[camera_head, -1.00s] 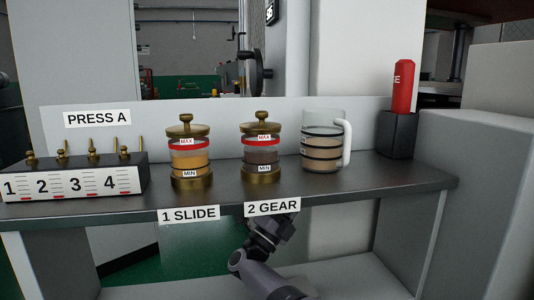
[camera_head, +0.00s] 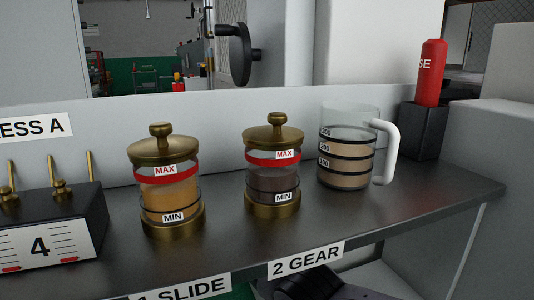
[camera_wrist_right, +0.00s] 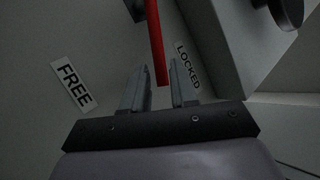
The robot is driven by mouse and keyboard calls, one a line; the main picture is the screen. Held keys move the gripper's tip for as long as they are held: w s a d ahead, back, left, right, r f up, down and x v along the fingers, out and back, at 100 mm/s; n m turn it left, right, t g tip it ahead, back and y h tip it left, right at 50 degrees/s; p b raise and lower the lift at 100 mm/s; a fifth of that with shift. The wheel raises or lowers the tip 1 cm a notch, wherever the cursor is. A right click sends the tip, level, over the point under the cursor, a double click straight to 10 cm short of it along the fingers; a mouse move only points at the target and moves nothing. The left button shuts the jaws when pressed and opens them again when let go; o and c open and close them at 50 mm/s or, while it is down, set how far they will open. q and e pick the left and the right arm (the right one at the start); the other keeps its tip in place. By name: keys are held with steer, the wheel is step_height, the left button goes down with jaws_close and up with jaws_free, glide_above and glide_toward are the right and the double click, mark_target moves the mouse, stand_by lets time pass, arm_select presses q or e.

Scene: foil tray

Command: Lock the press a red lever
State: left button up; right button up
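The red lever (camera_wrist_right: 157,40) shows in the right wrist view as a red bar coming down from the top edge, its lower end between the two fingers of my right gripper (camera_wrist_right: 159,75). The fingers stand apart on either side of the bar, with a narrow gap visible; contact is not clear. A LOCKED label (camera_wrist_right: 187,66) is just right of the bar, and a FREE label (camera_wrist_right: 72,85) is farther left. The lever does not show in the head view, where the PRESS A sign (camera_head: 35,129) is cut off at left. My left gripper is not in view.
On the dark shelf (camera_head: 340,222) stand two brass-lidded jars (camera_head: 166,185) (camera_head: 272,170), a measuring jug (camera_head: 347,150) and a red bottle (camera_head: 430,75) in a dark holder. A numbered block (camera_head: 45,240) is at left. A grey box side (camera_wrist_right: 225,50) is right of the lever.

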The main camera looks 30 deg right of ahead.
steer(key=shift+x, duration=1.5)
steer(key=shift+w, duration=0.1)
jaws_close()
